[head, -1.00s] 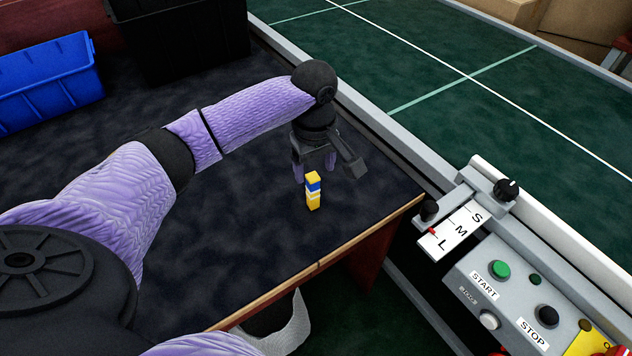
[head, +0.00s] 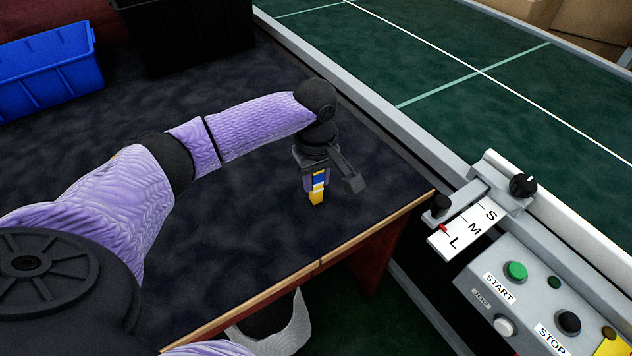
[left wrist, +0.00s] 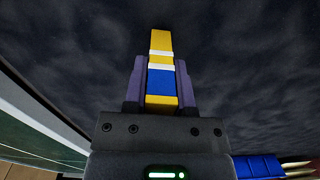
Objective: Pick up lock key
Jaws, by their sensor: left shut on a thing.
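The lock key (head: 318,186) is a small upright block with yellow, blue and white bands, on the dark table near its front right edge. My left gripper (head: 317,181) is over it from above, with fingers on both sides of it. In the left wrist view the lock key (left wrist: 160,62) stands between the two purple fingers of the left gripper (left wrist: 160,85), which are shut on it. Its lower end sticks out past the fingertips. Whether it touches the table I cannot tell. My right gripper is not in view.
A blue bin (head: 45,72) and a black crate (head: 185,35) stand at the back left. The green conveyor (head: 470,100) runs along the right. A control panel (head: 540,300) with START and STOP buttons is at the front right. The table (head: 250,240) around the key is clear.

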